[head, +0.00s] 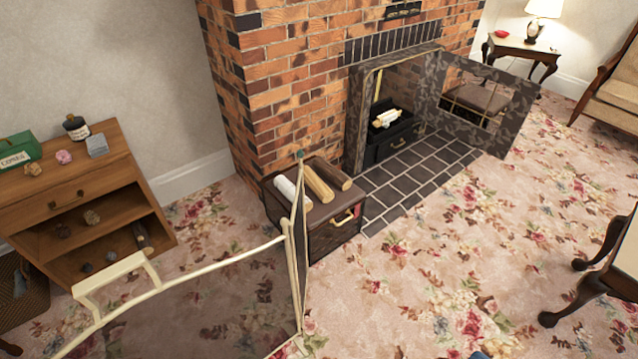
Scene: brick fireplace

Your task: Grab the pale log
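A dark box (333,225) with a brass handle stands on the carpet in front of the brick fireplace. Three logs lie side by side on its top: a whitish pale log (291,192) on the left, a tan log (319,184) in the middle and a dark brown log (333,173) on the right. A fire screen edge stands close in front of the box and hides part of it. More pale logs (385,118) lie inside the fireplace. My gripper is not in view.
A cream-framed fire screen (190,279) fills the lower left foreground. A wooden shelf unit (105,177) stands at left. The fireplace's patterned door (515,123) is swung open. Open carpet (440,240) lies right of the box; a dark-legged table (600,285) stands at the right edge.

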